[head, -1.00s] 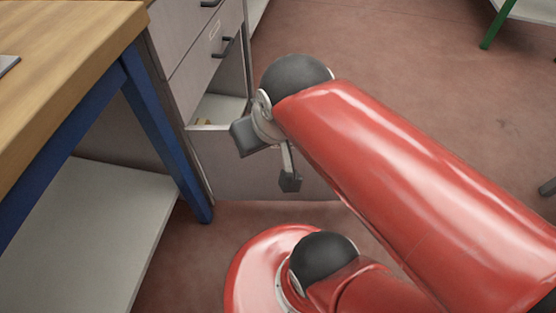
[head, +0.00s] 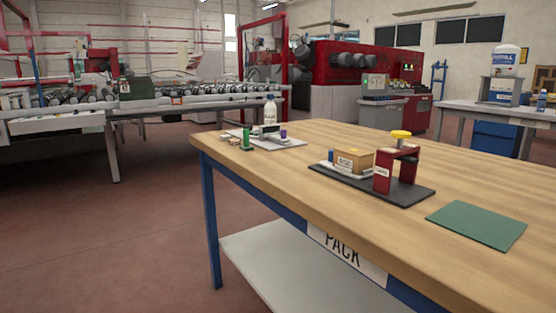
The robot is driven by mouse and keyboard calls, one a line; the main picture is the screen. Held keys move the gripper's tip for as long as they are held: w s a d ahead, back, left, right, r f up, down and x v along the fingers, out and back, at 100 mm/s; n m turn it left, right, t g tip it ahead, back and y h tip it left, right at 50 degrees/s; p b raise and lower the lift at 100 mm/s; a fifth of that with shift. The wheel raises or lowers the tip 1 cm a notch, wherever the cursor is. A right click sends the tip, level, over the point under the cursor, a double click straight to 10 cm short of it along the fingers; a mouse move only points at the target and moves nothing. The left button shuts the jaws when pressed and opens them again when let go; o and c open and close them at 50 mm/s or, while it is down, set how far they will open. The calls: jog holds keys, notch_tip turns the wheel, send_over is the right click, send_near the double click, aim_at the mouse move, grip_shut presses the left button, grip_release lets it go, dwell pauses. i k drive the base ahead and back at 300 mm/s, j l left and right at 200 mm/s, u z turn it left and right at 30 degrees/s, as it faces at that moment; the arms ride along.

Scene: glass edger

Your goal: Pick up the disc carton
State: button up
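A small tan carton (head: 350,160) with a pale label stands on the wooden bench; its lettering is too small to read for sure, so I cannot confirm it is the disc carton. It sits on a white piece at the left part of a flat black base (head: 408,192). A red frame (head: 382,176) with a yellow knob on top (head: 401,134) stands right beside it on the same base. A small blue item (head: 331,155) is just left of the carton. My gripper and arm are not in this view.
The wooden bench (head: 450,170) has blue legs, a PACK sign and a lower shelf (head: 270,257). A green mat (head: 477,225) lies at its right; a grey sheet (head: 285,142) with a white bottle (head: 270,112) is at the far left. Open floor (head: 150,220) lies left of the bench.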

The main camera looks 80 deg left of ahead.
aim_at(358, 164)
jog(key=u, duration=2.55)
jog(key=i+j+z, duration=0.25)
jog(key=j+z, duration=0.25)
jog(key=j, duration=0.2)
jog(key=i+j+z, duration=0.1)
jog(key=j+z, duration=0.15)
jog(key=j, duration=0.1)
